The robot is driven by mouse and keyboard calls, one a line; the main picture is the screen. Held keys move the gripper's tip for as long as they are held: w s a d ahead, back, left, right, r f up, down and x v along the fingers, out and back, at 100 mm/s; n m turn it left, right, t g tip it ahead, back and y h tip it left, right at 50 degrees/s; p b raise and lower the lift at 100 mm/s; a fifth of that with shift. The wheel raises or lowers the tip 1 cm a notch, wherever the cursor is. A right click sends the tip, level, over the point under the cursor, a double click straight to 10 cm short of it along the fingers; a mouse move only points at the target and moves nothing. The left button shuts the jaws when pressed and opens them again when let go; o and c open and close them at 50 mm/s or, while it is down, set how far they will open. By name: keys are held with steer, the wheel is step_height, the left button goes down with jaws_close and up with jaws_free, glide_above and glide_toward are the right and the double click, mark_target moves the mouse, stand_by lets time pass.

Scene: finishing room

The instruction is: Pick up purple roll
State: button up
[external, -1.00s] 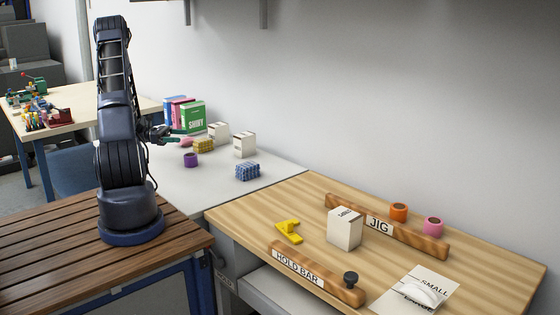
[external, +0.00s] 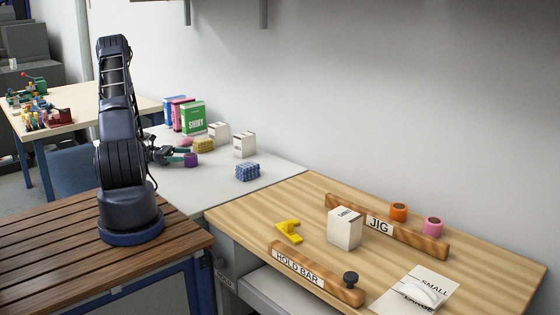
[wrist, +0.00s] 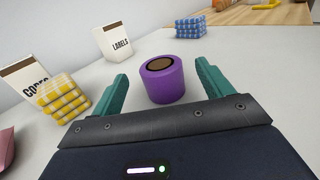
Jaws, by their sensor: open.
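The purple roll (external: 191,160) stands upright on the white table beside my arm. In the wrist view the purple roll (wrist: 163,82) sits ahead, with its lower part between the tips of my two teal fingers. My gripper (wrist: 163,85) is open, with clear gaps on both sides of the roll; neither finger appears to touch it. In the external view my gripper (external: 176,155) is low over the table, right next to the roll.
A yellow checked bundle (wrist: 62,99) and a white box (wrist: 28,80) stand left in the wrist view. A labels box (wrist: 116,42) and a blue checked bundle (wrist: 190,27) lie beyond. A wooden bench (external: 480,259) with jig pieces is at the right.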

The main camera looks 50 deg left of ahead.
mark_target(194, 155)
steer(key=x, duration=0.6)
steer(key=shift+w, duration=0.1)
steer(key=c, duration=1.1)
